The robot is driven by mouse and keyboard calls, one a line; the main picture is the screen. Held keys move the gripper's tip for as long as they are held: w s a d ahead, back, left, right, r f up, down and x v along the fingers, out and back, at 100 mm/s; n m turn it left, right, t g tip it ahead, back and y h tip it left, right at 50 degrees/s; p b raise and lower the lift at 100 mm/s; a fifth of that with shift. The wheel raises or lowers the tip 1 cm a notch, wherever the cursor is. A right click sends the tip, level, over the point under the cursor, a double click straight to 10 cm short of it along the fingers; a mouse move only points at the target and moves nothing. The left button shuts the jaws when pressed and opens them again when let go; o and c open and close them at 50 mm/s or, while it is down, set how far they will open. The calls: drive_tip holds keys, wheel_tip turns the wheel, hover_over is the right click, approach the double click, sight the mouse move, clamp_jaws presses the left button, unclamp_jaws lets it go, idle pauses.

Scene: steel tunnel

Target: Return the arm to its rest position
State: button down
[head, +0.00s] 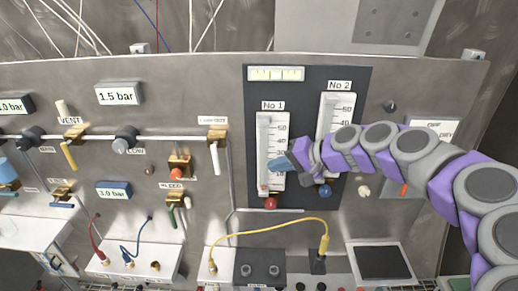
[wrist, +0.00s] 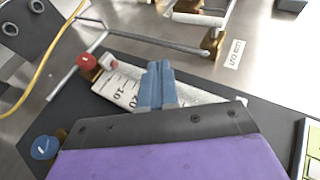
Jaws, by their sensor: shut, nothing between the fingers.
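My gripper (head: 280,164) has blue fingertips and is at the end of my purple and grey arm, which reaches in from the right in the head view. It is in front of the lower part of the white gauge No 1 (head: 264,143). In the wrist view the blue fingers (wrist: 157,86) are together and empty, over the scale of that gauge (wrist: 122,84). I cannot tell whether they touch it. My forearm covers the lower part of gauge No 2 (head: 340,104).
A red knob (head: 271,203) and a blue knob (head: 325,191) sit below the gauges. A yellow cable (head: 290,220) loops under them. Valves with coloured handles, such as the yellow one (head: 69,154), stick out at the left. The panel's lower right holds a dark square (head: 382,262).

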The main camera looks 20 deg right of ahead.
drive_tip(key=s+a+f+n+g+h+b, duration=0.1)
drive_tip(key=s+a+f+n+g, duration=0.2)
drive_tip(key=s+a, duration=0.45)
drive_tip(key=s+a+f+n+g+h+b, duration=0.2)
drive_tip(key=s+a+f+n+g, duration=0.1)
drive_tip(key=s+a, duration=0.45)
drive_tip(key=s+d+f+g+h, duration=0.1)
drive_tip(key=s+d+f, duration=0.1)
drive_tip(key=s, duration=0.4)
drive_tip(key=s+d+f+g+h+b, duration=0.1)
drive_tip(key=s+d+f+h, duration=0.1)
drive_tip(key=s+f, duration=0.3)
drive_tip(key=s+d+f+g+h, duration=0.2)
drive_tip(key=s+d+f, duration=0.1)
drive_tip(key=s, duration=0.6)
drive_tip(key=shift+f+b, duration=0.3)
drive_tip(key=shift+b, duration=0.05)
drive_tip(key=shift+s+a, duration=0.1)
drive_tip(key=shift+a, duration=0.05)
